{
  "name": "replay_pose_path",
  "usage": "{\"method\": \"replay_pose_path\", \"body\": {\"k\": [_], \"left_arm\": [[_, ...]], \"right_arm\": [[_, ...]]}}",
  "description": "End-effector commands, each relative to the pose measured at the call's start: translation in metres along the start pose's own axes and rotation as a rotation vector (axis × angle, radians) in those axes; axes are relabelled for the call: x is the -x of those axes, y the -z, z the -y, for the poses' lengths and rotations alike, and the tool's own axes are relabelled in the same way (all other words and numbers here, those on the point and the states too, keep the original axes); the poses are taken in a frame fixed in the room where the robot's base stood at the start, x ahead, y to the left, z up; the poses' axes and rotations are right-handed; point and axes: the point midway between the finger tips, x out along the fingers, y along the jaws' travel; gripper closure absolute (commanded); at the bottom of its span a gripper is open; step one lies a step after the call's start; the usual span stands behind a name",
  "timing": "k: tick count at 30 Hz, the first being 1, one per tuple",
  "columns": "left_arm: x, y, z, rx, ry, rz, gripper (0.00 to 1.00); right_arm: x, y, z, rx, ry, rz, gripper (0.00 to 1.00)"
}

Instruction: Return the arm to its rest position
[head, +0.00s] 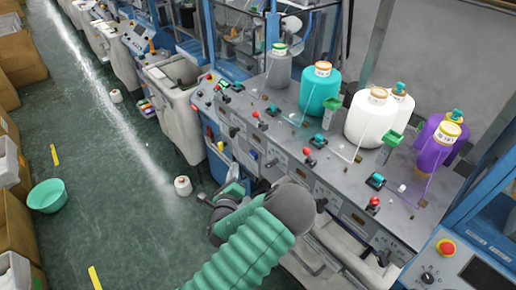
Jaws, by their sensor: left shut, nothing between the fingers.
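My left arm comes up from the bottom with a green ribbed sleeve and a dark grey wrist. My left gripper (210,199) is beyond the wrist, at the front edge of the machine row (290,130), over the floor side. It is shut and holds nothing. The arm hides part of the machine front. My right gripper is out of view.
Large white (370,120), teal (320,90) and purple (432,148) yarn cones stand on the machine top. A small white spool (183,186) and a green basin (47,195) are on the floor. Cardboard boxes (20,58) line the left side. The aisle between is mostly clear.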

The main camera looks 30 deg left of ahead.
Motion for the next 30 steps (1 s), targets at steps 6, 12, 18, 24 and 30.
{"method": "replay_pose_path", "body": {"k": [6,12,18,24,30], "left_arm": [[0.001,0.004,-0.009,0.072,-0.044,-0.006,1.0],[0.037,0.072,-0.067,0.816,-0.5,-0.068,1.0],[0.151,0.144,-0.054,1.489,-1.117,-0.026,1.0],[0.237,0.14,-0.047,1.638,-1.427,0.196,1.0],[0.251,0.135,-0.046,1.644,-1.469,0.255,1.0]], "right_arm": [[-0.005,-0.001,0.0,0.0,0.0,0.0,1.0],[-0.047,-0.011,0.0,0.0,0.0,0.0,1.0],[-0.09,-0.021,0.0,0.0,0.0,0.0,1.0],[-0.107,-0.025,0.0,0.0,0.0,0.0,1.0],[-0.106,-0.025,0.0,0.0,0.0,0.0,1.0]]}}
